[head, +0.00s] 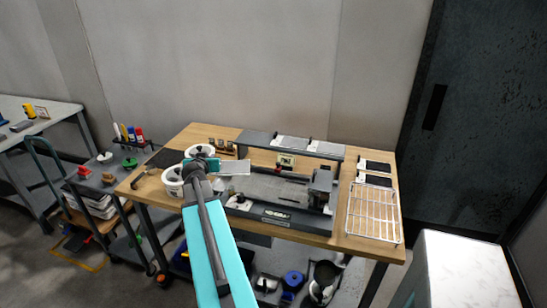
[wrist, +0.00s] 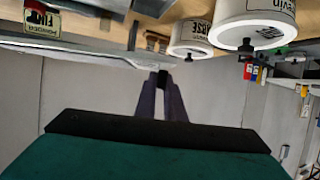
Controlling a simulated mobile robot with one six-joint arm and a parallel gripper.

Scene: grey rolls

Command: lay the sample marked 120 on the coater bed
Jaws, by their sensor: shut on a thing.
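My gripper (head: 219,168) is above the left-middle of the wooden table. In the wrist view my gripper (wrist: 162,78) is shut on the end of a thin pale panel (wrist: 85,52), seen nearly edge-on. The panel (head: 236,168) sticks out to the right of my gripper in the head view, near the left end of the coater. No number can be read on it. The coater's dark grey bed (head: 272,188) lies in the middle of the table, and the panel appears raised above it. I cannot tell the exact gap.
White tubs (head: 173,183) stand left of the coater, close to my arm; a lettered tub (wrist: 252,20) is near in the wrist view. A raised shelf (head: 262,139) with pale panels stands behind. A wire rack (head: 373,212) and dark-and-white cards (head: 376,168) occupy the right end.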

